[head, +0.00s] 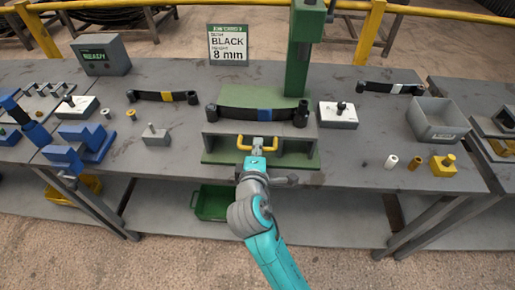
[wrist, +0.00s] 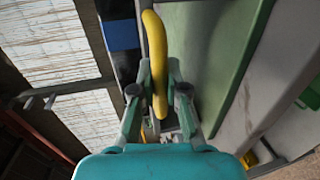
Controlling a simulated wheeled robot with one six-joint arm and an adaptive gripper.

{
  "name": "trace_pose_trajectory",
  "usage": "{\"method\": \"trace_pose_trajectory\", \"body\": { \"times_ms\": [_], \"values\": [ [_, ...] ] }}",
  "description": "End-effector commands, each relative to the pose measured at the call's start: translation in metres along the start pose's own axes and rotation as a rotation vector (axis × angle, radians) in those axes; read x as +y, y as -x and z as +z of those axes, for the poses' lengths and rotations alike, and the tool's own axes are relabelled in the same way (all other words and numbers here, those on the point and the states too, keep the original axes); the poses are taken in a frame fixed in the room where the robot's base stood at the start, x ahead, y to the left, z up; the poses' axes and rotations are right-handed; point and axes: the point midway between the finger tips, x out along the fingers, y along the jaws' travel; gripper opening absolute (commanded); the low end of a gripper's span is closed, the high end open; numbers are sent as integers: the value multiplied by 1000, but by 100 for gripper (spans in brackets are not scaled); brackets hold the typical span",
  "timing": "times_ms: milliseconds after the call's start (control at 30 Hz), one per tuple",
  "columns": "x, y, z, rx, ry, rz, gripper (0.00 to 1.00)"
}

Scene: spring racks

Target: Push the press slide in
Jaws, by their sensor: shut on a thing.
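The green press (head: 300,52) stands at the back middle of the bench. Its grey slide (head: 215,141) is at the front of the green base (head: 212,157), with a black leaf spring with a blue band (head: 232,113) above it. A yellow handle (head: 241,146) is on the slide's front, and it also shows as a long yellow bar in the wrist view (wrist: 153,40). My gripper (head: 257,150) is at the middle of this handle. In the wrist view my gripper (wrist: 159,95) is shut on the yellow bar. The arm hides part of the slide's front.
A sign reading BLACK 8 mm (head: 229,45) stands behind. Another leaf spring (head: 163,96) lies to the left. A green crate (head: 211,203) sits on the shelf below.

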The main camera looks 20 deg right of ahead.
Motion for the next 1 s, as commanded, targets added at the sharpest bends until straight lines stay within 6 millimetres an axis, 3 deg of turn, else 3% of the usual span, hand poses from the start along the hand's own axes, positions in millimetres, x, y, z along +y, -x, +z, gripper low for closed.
{"method": "trace_pose_trajectory", "body": {
  "times_ms": [167,700,1000],
  "values": [
    [6,-24,1,-3,-2,1,0],
    [29,-135,1,-2,0,0,0],
    [34,-163,0,0,0,-1,0]
  ]
}}
